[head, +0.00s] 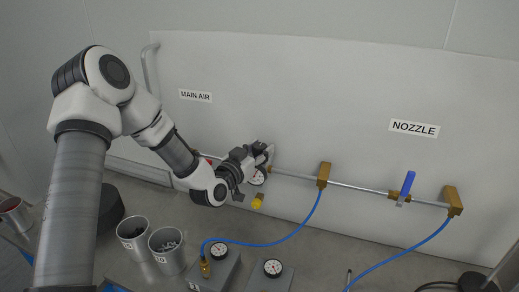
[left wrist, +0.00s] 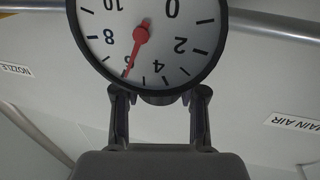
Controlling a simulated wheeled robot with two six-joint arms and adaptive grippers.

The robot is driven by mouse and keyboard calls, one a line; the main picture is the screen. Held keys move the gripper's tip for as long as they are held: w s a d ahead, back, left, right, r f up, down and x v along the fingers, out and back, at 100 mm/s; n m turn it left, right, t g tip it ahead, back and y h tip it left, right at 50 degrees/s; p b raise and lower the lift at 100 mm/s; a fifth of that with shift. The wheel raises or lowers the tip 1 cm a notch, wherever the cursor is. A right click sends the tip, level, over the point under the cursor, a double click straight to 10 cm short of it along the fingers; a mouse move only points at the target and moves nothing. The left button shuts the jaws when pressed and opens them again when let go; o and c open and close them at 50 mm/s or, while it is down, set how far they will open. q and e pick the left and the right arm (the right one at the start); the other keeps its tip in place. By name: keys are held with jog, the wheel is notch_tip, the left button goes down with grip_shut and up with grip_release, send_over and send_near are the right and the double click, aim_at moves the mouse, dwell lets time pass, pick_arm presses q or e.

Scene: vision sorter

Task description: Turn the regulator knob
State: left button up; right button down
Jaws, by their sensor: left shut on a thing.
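My left gripper (head: 263,152) is at the pipe on the back panel, just above a round white gauge (head: 257,178). In the left wrist view its two fingers (left wrist: 160,100) are shut on a dark round part, the regulator knob (left wrist: 160,98), mostly hidden behind the gauge rim. The gauge fills the top of the left wrist view (left wrist: 165,45), upside down, with its red needle close to the 6. A yellow fitting (head: 257,202) hangs below the gauge. My right gripper is not in view.
A blue-handled valve (head: 406,187) and a brass fitting (head: 323,175) sit on the pipe to the right. Blue hoses (head: 285,238) run down to the bench. Metal cups (head: 166,250) and gauge boxes (head: 270,278) stand in front. Labels read MAIN AIR and NOZZLE.

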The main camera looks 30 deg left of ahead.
pick_arm(q)
jog(key=o, duration=0.9)
jog(key=shift+c, duration=0.2)
jog(key=o, duration=0.3)
jog(key=shift+w, duration=0.1)
jog(key=shift+w+f, duration=0.1)
jog(key=s, duration=1.2)
jog(key=shift+d, duration=0.15)
